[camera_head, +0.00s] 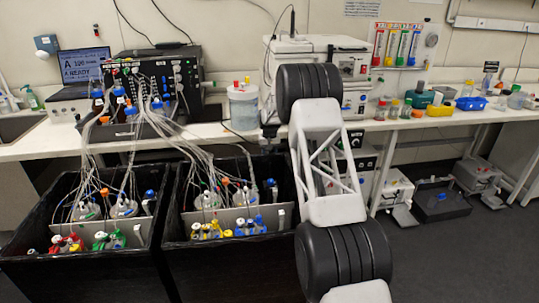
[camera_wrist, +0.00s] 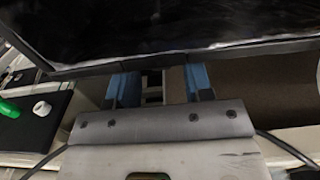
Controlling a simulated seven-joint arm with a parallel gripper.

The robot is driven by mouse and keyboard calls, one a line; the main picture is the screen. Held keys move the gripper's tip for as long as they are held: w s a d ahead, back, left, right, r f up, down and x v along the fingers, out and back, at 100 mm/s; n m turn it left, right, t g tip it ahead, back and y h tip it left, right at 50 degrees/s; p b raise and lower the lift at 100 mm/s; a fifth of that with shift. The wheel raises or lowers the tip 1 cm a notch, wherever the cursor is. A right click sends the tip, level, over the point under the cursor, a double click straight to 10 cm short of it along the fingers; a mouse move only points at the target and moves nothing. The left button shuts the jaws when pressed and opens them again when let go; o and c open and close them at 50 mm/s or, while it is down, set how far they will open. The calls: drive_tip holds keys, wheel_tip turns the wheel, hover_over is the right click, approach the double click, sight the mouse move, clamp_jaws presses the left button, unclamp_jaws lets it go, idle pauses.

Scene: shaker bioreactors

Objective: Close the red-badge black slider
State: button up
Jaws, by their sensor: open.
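I cannot make out a red badge in either view, so I cannot tell which black part is the slider. In the wrist view my gripper (camera_wrist: 161,84) is open, with its two blue fingers apart and nothing clearly held between them. Just beyond the fingertips is a large black, glossy panel with a grey-black edge (camera_wrist: 215,53). I cannot tell whether the fingers touch it.
Two open black bins, left (camera_head: 85,278) and right (camera_head: 225,268), stand in front of the bench (camera_head: 215,134), holding capped bottles and flasks. Tubes run up to the black control unit (camera_head: 186,70). Boxes (camera_head: 440,203) stand on the floor at right. Open floor lies at lower right.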

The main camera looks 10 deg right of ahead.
drive_tip(key=shift+r, duration=3.7)
drive_tip(key=shift+s+r, duration=0.35)
drive_tip(key=shift+r, duration=0.2)
drive_tip(key=s+r, duration=1.5)
drive_tip(key=r, duration=0.1)
drive_tip(key=s+r+t, duration=0.1)
drive_tip(key=s+r, duration=0.4)
drive_tip(key=s, duration=0.6)
drive_tip(key=s+r, duration=0.6)
drive_tip(key=s, duration=0.5)
drive_tip(key=s+r+t, duration=0.1)
drive_tip(key=s, duration=2)
drive_tip(key=s+f, duration=0.3)
drive_tip(key=s, duration=0.7)
drive_tip(key=s+a+f, duration=0.1)
drive_tip(key=s+f, duration=0.2)
drive_tip(key=s, duration=0.8)
drive_tip(key=shift+s+f+t, duration=0.15)
drive_tip(key=shift+s+t, duration=0.15)
